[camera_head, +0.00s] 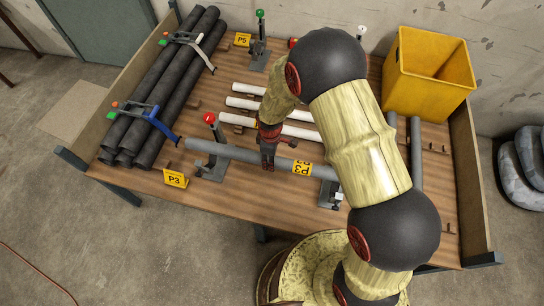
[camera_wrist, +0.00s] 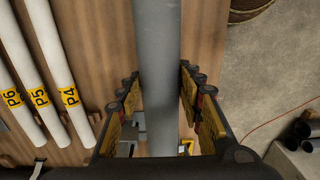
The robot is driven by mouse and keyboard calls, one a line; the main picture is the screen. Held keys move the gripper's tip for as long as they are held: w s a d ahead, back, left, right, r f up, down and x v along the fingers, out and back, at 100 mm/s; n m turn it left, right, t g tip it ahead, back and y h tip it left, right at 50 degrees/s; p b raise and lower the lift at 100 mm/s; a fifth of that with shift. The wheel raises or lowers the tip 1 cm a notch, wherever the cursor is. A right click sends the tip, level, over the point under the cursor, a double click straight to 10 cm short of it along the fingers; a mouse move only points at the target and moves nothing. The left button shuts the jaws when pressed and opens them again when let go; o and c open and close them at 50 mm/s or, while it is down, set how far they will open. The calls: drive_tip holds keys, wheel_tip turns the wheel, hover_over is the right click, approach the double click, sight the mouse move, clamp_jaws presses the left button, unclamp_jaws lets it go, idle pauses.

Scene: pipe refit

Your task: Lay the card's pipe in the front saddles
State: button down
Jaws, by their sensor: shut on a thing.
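A grey pipe (camera_head: 235,152) with a yellow P3 label lies crosswise near the table's front; it also fills the middle of the wrist view (camera_wrist: 158,60). My gripper (camera_head: 268,160) is shut on it near its middle, and its fingers (camera_wrist: 158,105) flank the pipe. The left front saddle (camera_head: 209,169) has a red knob, and the right front saddle (camera_head: 329,194) is partly hidden by the pipe and my arm. The pipe passes over both; I cannot tell whether it touches them. The yellow P3 card (camera_head: 175,178) stands at the front edge, left of the saddles.
White pipes (camera_head: 268,107) lie behind the grey pipe. Black pipes (camera_head: 165,85) are stacked in a rack at left. A P5 card (camera_head: 242,40) and a green-knobbed saddle (camera_head: 259,50) stand at the back. A yellow bin (camera_head: 425,75) and grey pipes (camera_head: 416,150) are at right.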

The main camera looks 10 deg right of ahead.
wheel_tip(320, 180, down, 12)
drive_tip(key=b, duration=0.7)
drive_tip(key=shift+b, duration=0.35)
drive_tip(key=shift+f, duration=0.3)
idle(0.9)
drive_tip(key=c, duration=1.1)
unclamp_jaws()
wheel_tip(320, 180, up, 12)
idle(0.5)
